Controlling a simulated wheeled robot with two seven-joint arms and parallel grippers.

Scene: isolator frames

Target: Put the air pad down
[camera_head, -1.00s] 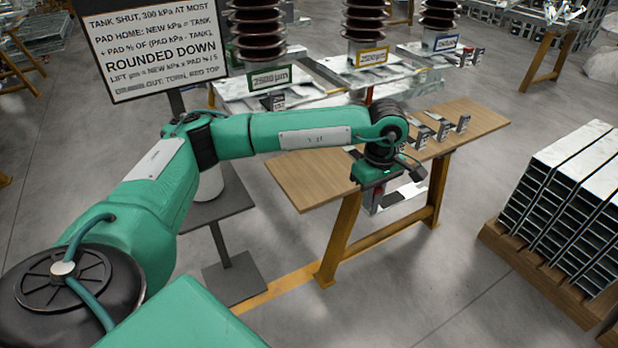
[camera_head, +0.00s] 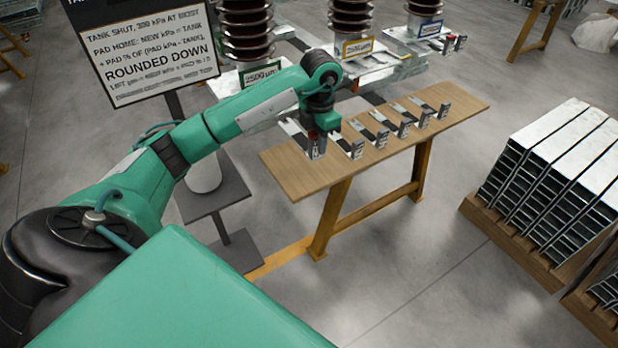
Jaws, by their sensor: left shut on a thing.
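The air pad (camera_head: 300,139) is a grey metal angle piece with a dark band and a small upright end plate. My left gripper (camera_head: 320,129) is shut on it, over the left part of the wooden bench (camera_head: 290,180). The pad is on or just above the bench top; I cannot tell whether it touches. The fingers are mostly hidden by the wrist. Several similar metal pieces (camera_head: 350,147) stand in a row on the bench to the right of it. My right gripper is not in view.
Brown ribbed insulator columns (camera_head: 248,30) stand on metal supports behind the bench. Metal channels (camera_head: 548,160) are stacked on wood at right. The bench's front strip is bare.

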